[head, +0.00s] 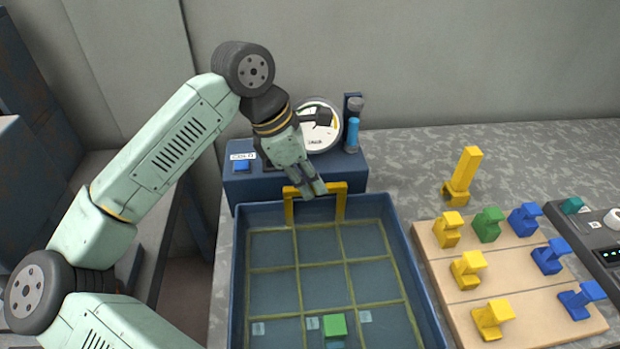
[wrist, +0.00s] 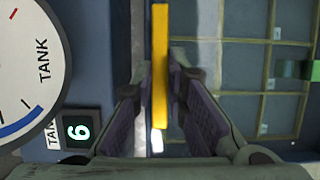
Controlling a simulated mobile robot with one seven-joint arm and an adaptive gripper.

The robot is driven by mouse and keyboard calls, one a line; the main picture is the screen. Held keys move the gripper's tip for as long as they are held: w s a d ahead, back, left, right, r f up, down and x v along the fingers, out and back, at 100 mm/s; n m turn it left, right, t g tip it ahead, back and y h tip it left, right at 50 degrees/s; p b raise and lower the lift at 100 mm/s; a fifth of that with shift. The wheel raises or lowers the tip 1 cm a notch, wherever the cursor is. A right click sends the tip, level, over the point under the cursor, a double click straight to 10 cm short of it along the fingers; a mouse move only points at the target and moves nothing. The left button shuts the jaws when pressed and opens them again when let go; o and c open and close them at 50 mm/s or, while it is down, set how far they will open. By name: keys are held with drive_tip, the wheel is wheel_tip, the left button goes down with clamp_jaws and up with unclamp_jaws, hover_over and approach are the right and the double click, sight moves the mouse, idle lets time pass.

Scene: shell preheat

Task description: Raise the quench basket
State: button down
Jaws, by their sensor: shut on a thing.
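The quench basket is a yellow wire grid (head: 298,262) with an upright yellow handle (head: 338,186) at its far end. The grid lies inside the blue tank (head: 237,275) and looks as if seen through liquid. A green block (head: 335,325) sits over the grid near the front. My gripper (head: 317,190) is shut on the handle's top bar at the tank's far edge. In the wrist view, the yellow bar (wrist: 160,50) stands between my fingers (wrist: 158,88). Part of the bar is hidden behind my fingers in the head view.
Behind the tank, a blue console (head: 350,180) carries a round gauge (head: 322,138), a blue button (head: 241,165) and a blue cylinder (head: 352,135). To the right, a wooden board (head: 440,262) holds several coloured pieces. A yellow piece (head: 463,175) stands behind it.

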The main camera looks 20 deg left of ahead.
wheel_tip(320, 180, up, 7)
drive_tip(key=shift+w+f, duration=0.1)
drive_tip(key=shift+f, duration=0.1)
idle(0.3)
drive_tip(key=c, duration=1.8)
unclamp_jaws()
drive_tip(key=shift+o, duration=1)
drive_tip(key=v, duration=1.2)
drive_tip(key=shift+f, duration=0.1)
